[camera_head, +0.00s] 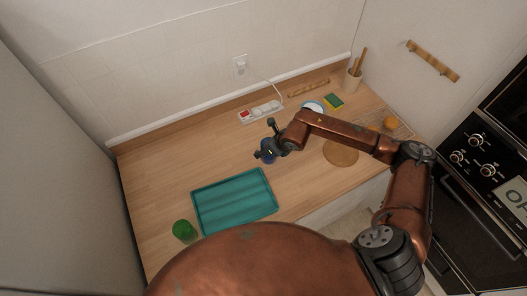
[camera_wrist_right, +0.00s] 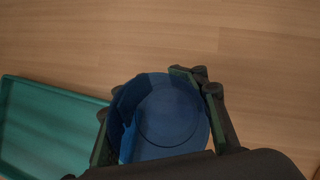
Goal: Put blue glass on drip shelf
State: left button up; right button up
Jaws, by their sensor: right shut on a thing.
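The blue glass (camera_wrist_right: 165,115) is between the fingers of my right gripper (camera_wrist_right: 158,112), which is shut on it. In the head view, the blue glass (camera_head: 267,157) is mostly hidden by the right gripper (camera_head: 266,152), above the wooden counter. I cannot tell how far it is off the counter. The teal drip shelf (camera_head: 234,200) lies flat and empty on the counter, below and to the left of the gripper. Its edge also shows at the left of the right wrist view (camera_wrist_right: 50,125). My left gripper is not in view.
A green glass (camera_head: 184,231) stands left of the drip shelf. A power strip (camera_head: 261,112), a sponge (camera_head: 333,101), a round wooden board (camera_head: 341,153) and a utensil holder (camera_head: 352,80) are on the counter. Bare counter lies behind and left of the shelf.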

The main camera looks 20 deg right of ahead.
jog(key=shift+w+d+f, duration=0.15)
jog(key=shift+f, duration=0.1)
jog(key=shift+w+f, duration=0.2)
jog(key=f, duration=0.1)
jog(key=f+p, duration=0.1)
jog(key=shift+w+d+f, duration=0.1)
jog(key=shift+w+f, duration=0.15)
jog(key=shift+f, duration=0.8)
jog(key=o, duration=0.9)
jog(key=shift+r, duration=0.1)
jog(key=shift+o, duration=1)
jog(key=o, duration=0.3)
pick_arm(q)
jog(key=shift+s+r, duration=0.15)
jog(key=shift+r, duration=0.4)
